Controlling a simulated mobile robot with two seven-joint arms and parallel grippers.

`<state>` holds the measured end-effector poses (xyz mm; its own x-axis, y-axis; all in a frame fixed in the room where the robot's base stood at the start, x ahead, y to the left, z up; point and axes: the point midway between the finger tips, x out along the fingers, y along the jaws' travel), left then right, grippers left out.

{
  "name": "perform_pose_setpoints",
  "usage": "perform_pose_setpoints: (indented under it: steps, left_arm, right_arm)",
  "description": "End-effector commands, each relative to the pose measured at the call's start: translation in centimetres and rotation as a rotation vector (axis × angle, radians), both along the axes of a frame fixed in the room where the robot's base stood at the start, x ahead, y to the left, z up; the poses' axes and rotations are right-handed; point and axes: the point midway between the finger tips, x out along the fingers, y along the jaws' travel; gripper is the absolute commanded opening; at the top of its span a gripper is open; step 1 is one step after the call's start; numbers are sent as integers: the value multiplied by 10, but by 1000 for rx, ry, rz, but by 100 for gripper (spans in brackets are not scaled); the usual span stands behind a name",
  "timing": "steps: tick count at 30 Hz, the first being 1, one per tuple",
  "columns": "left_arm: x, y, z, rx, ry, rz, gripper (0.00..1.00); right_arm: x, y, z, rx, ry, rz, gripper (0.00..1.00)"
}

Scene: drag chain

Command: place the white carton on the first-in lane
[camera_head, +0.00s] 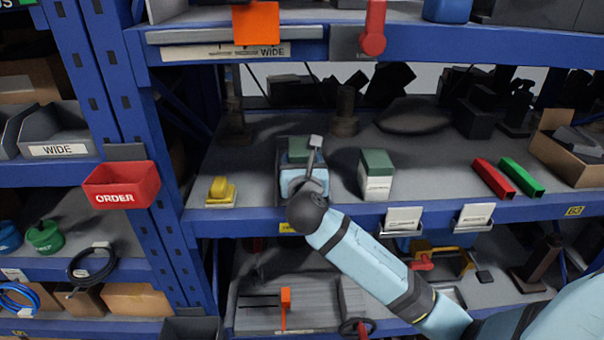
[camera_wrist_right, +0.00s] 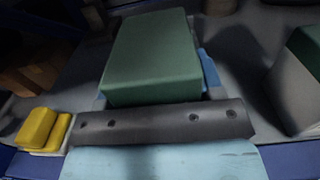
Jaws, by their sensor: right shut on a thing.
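A green-topped carton (camera_head: 299,146) is within a dark-walled lane (camera_head: 279,180) on the middle shelf. My right gripper (camera_head: 303,178) is shut on it from the front; the arm and wrist hide its lower body, so I cannot tell whether it rests on the lane floor. In the right wrist view the carton's green top (camera_wrist_right: 152,55) fills the middle, straight ahead of the gripper. A second carton (camera_head: 376,175), white with a green top, stands upright on the shelf to the right of the lane. My left gripper is not in view.
A yellow object (camera_head: 220,191) lies left of the lane. A red channel (camera_head: 493,177) and a green channel (camera_head: 521,177) lie to the right, near a cardboard box (camera_head: 568,147). Dark items stand behind. A red order bin (camera_head: 121,185) hangs at left. The upper shelf overhangs.

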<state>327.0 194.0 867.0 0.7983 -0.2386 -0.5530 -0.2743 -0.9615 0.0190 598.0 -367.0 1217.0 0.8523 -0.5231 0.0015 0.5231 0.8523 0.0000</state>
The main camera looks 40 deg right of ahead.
Motion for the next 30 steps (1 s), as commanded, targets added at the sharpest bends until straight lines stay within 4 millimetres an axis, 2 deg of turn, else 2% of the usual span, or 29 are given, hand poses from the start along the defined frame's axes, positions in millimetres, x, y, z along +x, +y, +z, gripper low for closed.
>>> perform_pose_setpoints:
  steps: [3, 5, 16, 17, 20, 30]
  left_arm:
    - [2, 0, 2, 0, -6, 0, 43]
    - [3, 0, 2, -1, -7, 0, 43]
    - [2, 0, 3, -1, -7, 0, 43]
    - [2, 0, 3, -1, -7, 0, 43]
    - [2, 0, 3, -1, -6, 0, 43]
    - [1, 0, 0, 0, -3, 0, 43]
  right_arm:
    - [0, 0, -20, 0, 4, -1, 32]
    - [0, 0, -26, 0, 4, 0, 32]
    - [0, 0, -30, 0, 1, 0, 32]
    - [0, 0, -31, -1, 3, 0, 64]
    - [0, 0, -31, 0, 1, 0, 87]
    - [0, 0, -27, 1, 1, 0, 87]
